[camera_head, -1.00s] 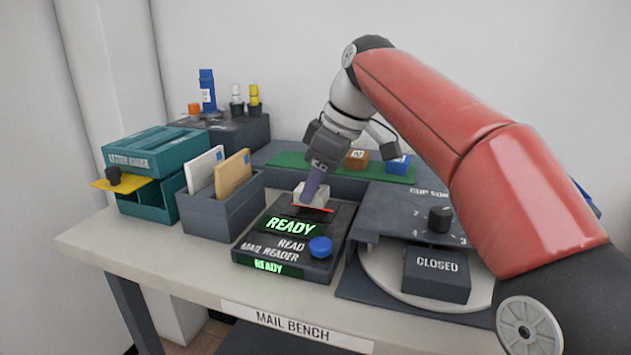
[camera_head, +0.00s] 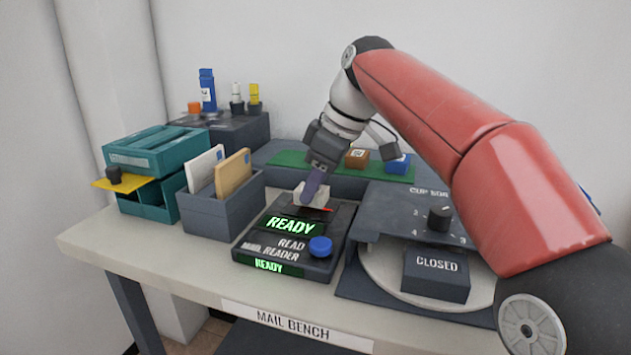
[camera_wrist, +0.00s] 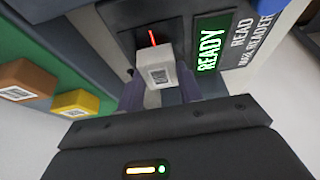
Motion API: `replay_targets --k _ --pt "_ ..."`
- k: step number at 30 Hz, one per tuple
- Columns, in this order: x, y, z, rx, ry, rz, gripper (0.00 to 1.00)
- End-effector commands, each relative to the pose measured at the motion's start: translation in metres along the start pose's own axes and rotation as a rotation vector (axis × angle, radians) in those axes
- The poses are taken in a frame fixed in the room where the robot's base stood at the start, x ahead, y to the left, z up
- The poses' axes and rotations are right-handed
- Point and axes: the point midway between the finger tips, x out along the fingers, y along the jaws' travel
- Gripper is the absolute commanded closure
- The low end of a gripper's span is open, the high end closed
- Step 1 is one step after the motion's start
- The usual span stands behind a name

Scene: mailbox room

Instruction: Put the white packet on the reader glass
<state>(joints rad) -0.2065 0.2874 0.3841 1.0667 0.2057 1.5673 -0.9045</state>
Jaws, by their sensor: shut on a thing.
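My gripper (camera_head: 313,188) is shut on the white packet (camera_head: 318,199), a small pale block, at the back of the mail reader (camera_head: 240,247). In the wrist view my gripper (camera_wrist: 160,90) has one finger on each side of the white packet (camera_wrist: 154,60), which bears a printed code. The packet is over or on the dark reader glass (camera_wrist: 145,36), where a red line shows beside it. I cannot tell whether it touches the glass. The reader's green screen (camera_head: 290,225) says READY.
A blue button (camera_head: 320,246) is at the reader's front right. A grey bin with envelopes (camera_head: 212,218) stands left of it. A dial unit with a CLOSED box (camera_head: 436,278) stands right. Brown (camera_head: 357,158) and blue (camera_head: 398,165) packets sit on a green strip behind.

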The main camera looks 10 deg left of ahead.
Motion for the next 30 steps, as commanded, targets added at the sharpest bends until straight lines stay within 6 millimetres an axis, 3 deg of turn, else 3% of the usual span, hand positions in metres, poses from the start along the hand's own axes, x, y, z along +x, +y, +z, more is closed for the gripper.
replay_targets --k 19,20,21,25,30 --pt "0.0092 -0.0001 0.0039 0.000 0.000 -0.001 0.87" --pt "0.0092 -0.0001 0.0039 0.000 0.000 -0.001 0.63" --pt "0.0092 -0.0001 0.0038 0.000 0.000 -0.001 0.58" --pt "0.0091 -0.0001 0.0038 0.000 0.000 0.000 0.41" --pt "0.0091 0.0000 0.0038 0.000 0.000 0.000 0.39"
